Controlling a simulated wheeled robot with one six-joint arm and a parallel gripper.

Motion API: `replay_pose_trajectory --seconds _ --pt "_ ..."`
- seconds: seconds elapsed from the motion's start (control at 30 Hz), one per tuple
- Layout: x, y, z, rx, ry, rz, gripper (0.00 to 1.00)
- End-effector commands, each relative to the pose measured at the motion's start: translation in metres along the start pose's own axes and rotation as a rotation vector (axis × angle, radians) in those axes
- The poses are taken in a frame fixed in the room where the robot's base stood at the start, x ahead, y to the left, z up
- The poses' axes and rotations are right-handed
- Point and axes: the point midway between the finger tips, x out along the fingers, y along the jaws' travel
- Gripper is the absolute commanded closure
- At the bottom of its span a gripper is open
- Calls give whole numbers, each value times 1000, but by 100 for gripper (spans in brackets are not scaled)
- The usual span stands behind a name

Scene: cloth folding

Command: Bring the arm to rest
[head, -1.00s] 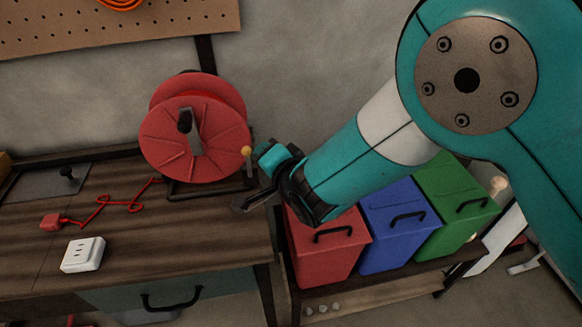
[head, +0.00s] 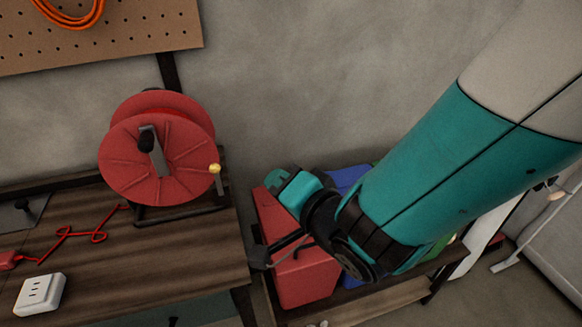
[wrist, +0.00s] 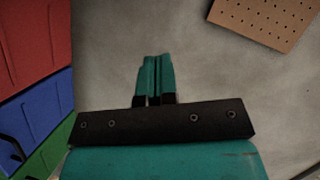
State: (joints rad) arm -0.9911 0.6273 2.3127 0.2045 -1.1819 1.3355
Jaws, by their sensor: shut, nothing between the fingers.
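My gripper (wrist: 155,80) shows in the wrist view with its two teal fingers together and nothing between them. In the head view my teal and white arm reaches in from the upper right. Its wrist end hangs in front of the red bin, right of the workbench, and hides part of the bins. The fingertips cannot be made out clearly in the head view. No cloth shows in either view.
A red cable reel (head: 158,150) stands on the wooden workbench (head: 110,255), with a white socket block (head: 40,294) near its front. Red (head: 300,265) and blue bins stand on a low shelf behind my arm. A pegboard (head: 130,30) hangs on the wall.

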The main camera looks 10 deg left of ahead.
Motion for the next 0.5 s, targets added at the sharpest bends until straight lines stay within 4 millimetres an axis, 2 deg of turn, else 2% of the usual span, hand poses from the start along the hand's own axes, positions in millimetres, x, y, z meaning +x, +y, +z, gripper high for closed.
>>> replay_pose_trajectory --seconds 0.37,0.5 --pt "0 0 -3 -2 3 7 100" --pt "-10 5 -30 -37 15 114 100"
